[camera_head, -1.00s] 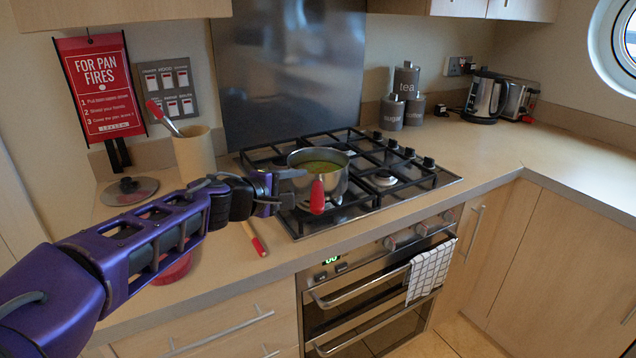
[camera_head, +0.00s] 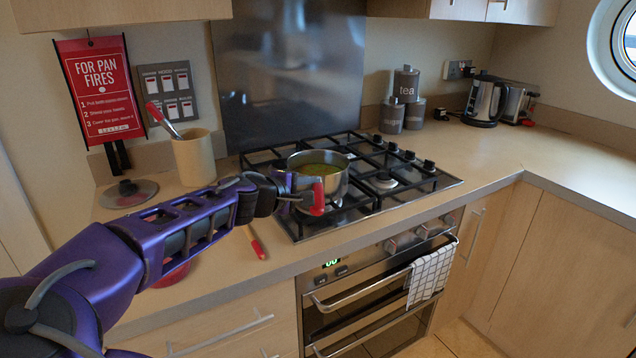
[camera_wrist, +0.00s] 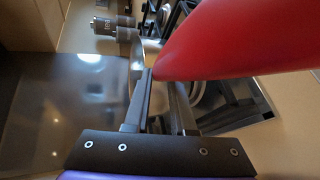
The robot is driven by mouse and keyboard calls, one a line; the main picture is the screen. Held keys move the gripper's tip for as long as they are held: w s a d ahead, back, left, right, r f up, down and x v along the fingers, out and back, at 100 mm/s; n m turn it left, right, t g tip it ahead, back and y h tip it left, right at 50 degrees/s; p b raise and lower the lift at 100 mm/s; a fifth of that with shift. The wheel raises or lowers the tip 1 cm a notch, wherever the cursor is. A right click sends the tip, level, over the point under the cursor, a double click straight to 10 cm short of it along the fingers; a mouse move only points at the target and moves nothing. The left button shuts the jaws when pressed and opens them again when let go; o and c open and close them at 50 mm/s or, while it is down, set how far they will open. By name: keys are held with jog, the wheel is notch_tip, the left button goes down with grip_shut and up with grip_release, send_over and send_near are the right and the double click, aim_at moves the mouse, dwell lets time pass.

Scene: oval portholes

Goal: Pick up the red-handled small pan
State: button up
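The small steel pan (camera_head: 336,190) stands upright on the hob with yellow-green contents. Its red handle (camera_head: 318,197) points toward the front of the counter. My gripper (camera_head: 303,193) is at the left side of the handle, very close to it. In the wrist view the red handle (camera_wrist: 235,42) looms large across the upper right, over the fingertips. The two fingers of my gripper (camera_wrist: 162,82) stand apart with a gap between them. Whether the handle is between the fingers or touching them is unclear. Most of the pan is hidden or unclear in the wrist view.
The black-grated hob (camera_head: 425,185) surrounds the pan. A utensil pot (camera_head: 195,158), a glass lid (camera_head: 128,194) and a red-handled utensil (camera_head: 254,243) are on the left counter. A red bowl (camera_head: 172,275) is partly behind my arm. The right counter (camera_head: 480,155) is mostly clear.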

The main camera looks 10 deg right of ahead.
grip_shut()
dwell(0.9)
jog(key=shift+r, duration=0.15)
